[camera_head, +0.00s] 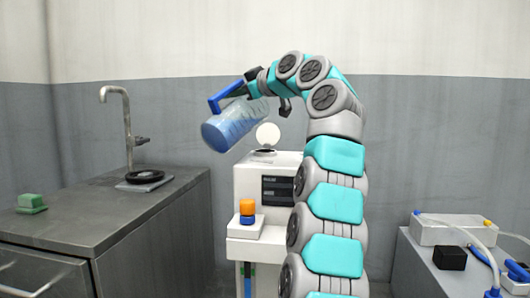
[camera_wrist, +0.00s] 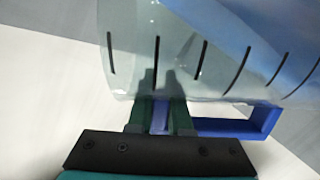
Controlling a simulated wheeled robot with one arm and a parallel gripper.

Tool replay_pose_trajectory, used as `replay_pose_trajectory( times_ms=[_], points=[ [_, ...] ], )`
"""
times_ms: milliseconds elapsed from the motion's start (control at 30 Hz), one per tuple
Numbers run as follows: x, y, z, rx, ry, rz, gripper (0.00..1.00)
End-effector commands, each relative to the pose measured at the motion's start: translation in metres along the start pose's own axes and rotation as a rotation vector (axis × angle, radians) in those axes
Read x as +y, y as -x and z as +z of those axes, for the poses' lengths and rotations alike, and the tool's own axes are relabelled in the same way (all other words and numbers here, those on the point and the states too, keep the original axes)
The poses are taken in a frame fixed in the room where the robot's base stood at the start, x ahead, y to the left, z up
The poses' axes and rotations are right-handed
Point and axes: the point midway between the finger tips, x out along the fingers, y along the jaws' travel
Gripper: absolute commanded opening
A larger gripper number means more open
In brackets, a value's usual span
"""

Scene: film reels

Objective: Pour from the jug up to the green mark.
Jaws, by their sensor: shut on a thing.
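The jug (camera_head: 232,124) is a clear vessel with blue liquid and a blue handle (camera_head: 226,96). It is held in the air, strongly tilted, with the blue liquid towards its lower left end. My gripper (camera_head: 248,90) is shut on the handle, which also shows in the wrist view (camera_wrist: 235,127) between and beside the fingers (camera_wrist: 160,116). The jug's wall (camera_wrist: 150,45) with black graduation lines fills the top of the wrist view. I see no stream of liquid. I cannot make out a green mark in either view.
A white machine (camera_head: 268,182) stands below and right of the jug, with an orange and blue knob (camera_head: 247,210). At left, a grey counter (camera_head: 110,215) carries a tap (camera_head: 128,125), a black disc (camera_head: 145,177) and a green block (camera_head: 31,202). A bench at right holds a black block (camera_head: 450,257) and hoses.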

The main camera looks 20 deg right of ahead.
Motion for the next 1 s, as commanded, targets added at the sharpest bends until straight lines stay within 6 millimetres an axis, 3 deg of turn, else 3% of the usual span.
replay_pose_trajectory(
  times_ms=[1000],
  points=[
    [0.004,-0.001,0.011,0.002,-0.099,-0.015,0.0]
  ],
)
